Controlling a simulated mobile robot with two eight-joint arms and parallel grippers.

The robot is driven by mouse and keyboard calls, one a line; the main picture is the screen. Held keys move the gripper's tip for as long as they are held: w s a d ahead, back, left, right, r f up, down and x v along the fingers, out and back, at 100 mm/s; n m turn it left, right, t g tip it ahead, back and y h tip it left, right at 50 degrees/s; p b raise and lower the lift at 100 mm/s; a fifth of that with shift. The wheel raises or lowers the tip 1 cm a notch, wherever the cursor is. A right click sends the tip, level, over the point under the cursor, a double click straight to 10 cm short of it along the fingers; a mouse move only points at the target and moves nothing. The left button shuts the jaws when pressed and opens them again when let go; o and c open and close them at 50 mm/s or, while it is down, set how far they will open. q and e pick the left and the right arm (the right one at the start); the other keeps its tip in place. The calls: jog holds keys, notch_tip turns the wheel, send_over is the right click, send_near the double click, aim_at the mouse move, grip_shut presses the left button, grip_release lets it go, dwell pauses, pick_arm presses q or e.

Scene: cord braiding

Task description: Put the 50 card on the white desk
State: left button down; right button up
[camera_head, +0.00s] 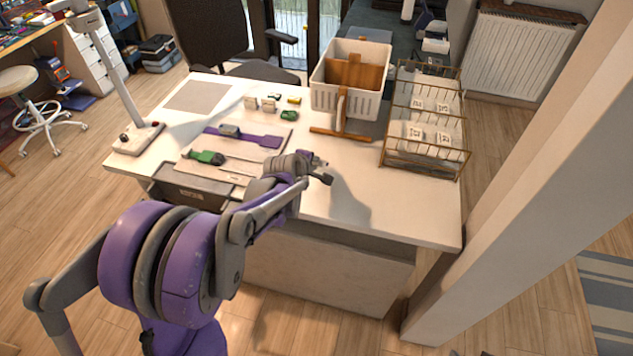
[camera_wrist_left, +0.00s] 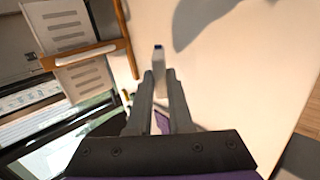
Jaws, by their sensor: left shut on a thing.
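The white desk (camera_head: 355,190) stands in the middle of the head view, and its pale top fills much of the left wrist view (camera_wrist_left: 225,60). My left gripper (camera_head: 322,172) is over the front part of the desk. In the left wrist view its fingers are close together, shut on a small pale thing (camera_wrist_left: 158,54) with a dark end. No number shows on this thing, so I cannot tell if it is the 50 card. White labelled cards (camera_head: 414,133) are in the wire rack (camera_head: 425,160) on the desk's right side. Their numbers are too small to read. My right gripper is not in view.
A white basket (camera_head: 335,101) with a wooden piece in it stands at the back. Purple and green tools (camera_head: 206,157), small blocks (camera_head: 268,104) and a lamp (camera_head: 135,139) take up the left half. The desk's front right is clear. A pillar (camera_head: 530,150) rises at the right.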

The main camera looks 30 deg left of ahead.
pick_arm(q)
notch_tip(320, 180, down, 3)
jog(key=shift+f+b, duration=0.15)
jog(key=shift+b, duration=0.9)
jog(key=c, duration=1)
grip_release()
jog(key=p+v, duration=0.4)
jog(key=v, duration=0.4)
